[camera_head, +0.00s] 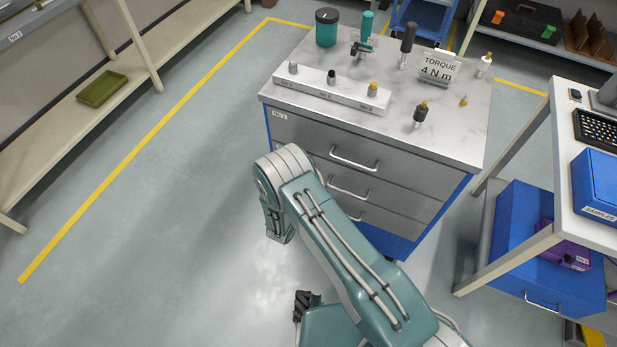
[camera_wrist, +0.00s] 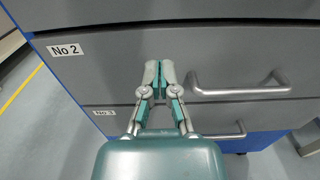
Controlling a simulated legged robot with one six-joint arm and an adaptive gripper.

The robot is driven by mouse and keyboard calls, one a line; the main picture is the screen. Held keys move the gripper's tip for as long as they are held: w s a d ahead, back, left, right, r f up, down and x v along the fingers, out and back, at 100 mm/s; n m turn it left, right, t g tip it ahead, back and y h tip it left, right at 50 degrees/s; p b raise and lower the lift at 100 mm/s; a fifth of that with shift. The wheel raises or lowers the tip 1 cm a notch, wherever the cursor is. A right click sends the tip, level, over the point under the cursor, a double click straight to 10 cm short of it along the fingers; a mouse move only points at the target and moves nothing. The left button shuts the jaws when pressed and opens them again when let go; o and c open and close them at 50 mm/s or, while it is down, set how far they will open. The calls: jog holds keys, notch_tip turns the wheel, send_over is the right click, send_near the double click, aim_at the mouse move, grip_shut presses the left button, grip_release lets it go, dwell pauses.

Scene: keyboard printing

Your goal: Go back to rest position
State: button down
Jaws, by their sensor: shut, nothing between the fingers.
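My gripper (camera_wrist: 160,70) shows in the wrist view with its fingertips together and nothing between them. It is in front of the grey drawer fronts, just left of a metal drawer handle (camera_wrist: 240,88). I cannot tell whether it touches the handle. The drawer label "No 2" (camera_wrist: 65,50) is up and left of the fingertips, and the label "No 3" (camera_wrist: 103,112) is lower left. In the head view my arm is bent in front of the drawer cabinet (camera_head: 320,135), and my gripper cannot be made out. The drawers look shut.
The cabinet's marble top (camera_head: 450,140) holds a numbered rack (camera_head: 330,92), a torque sign (camera_head: 438,68) and several tools. A desk with a blue samples box (camera_head: 600,190) stands right, above a blue unit (camera_head: 530,235). The floor left of my arm is clear.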

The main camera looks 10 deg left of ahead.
jog(key=a+v, duration=0.1)
jog(key=v, duration=0.6)
jog(key=d+r+m+g+h, duration=0.4)
jog(key=d+r+m+g, duration=0.35)
jog(key=r, duration=0.55)
jog(key=d+r+m+g+h, duration=0.3)
jog(key=d+r+m+g, duration=0.2)
jog(key=d+r+m, duration=0.55)
jog(key=s+d+r+m+g+y, duration=0.4)
jog(key=s+d+r+m+y, duration=0.25)
jog(key=s+r, duration=0.5)
jog(key=s+r+m+t+y, duration=0.5)
jog(key=s+r+m, duration=0.3)
jog(key=s, duration=0.2)
jog(key=shift+r+y, duration=0.2)
jog(key=shift+y, duration=0.45)
